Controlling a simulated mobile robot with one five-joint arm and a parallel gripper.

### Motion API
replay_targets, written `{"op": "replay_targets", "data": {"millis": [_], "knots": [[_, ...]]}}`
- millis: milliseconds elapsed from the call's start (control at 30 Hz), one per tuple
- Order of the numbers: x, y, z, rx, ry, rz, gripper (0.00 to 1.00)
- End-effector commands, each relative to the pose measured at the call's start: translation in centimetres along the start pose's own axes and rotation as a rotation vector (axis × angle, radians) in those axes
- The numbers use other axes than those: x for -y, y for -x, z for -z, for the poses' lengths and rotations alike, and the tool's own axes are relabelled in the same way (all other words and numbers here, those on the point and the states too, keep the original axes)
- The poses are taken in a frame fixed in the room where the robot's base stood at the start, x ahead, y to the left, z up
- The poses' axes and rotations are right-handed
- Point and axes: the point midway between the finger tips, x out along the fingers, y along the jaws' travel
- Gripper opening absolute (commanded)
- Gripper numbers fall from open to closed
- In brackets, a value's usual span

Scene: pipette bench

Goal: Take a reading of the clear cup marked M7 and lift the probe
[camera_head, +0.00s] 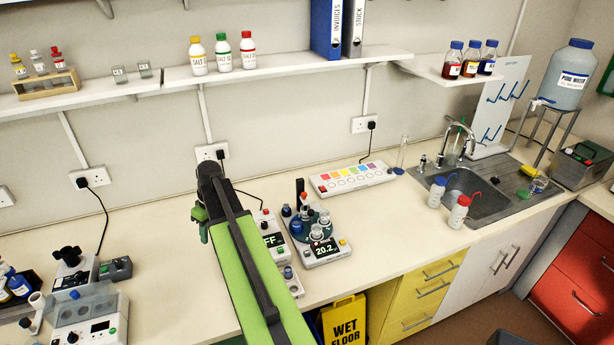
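My green and black arm reaches in from the bottom centre. My gripper (201,218) is at its far end, above the bench and left of the meters. Its fingers are small and partly hidden, so I cannot tell whether it is open or shut. A white meter (330,257) reads 20.2. It has a dark teal round carrier with several small cups, including a clear cup (317,232) beside the display. A dark upright post with a red-topped piece, possibly the probe (304,200), stands at the back of it. No M7 mark is legible on any cup here.
Two small clear cups (120,75) stand on the left wall shelf, marks unreadable. A second device (271,232), display partly hidden by my arm, stands left of the meter. A colour-square panel (350,179) lies behind. Bare bench (400,240) stretches right towards the sink (480,196).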

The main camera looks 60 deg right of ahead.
Motion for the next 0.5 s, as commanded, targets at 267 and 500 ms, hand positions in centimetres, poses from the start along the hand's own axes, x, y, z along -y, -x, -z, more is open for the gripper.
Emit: {"op": "replay_targets", "data": {"millis": [267, 500], "knots": [[-27.8, 15.7, -11.4, -0.181, 0.055, -0.042, 0.33], [-36.1, 20.2, -19.7, -0.242, 0.095, -0.095, 0.33]]}}
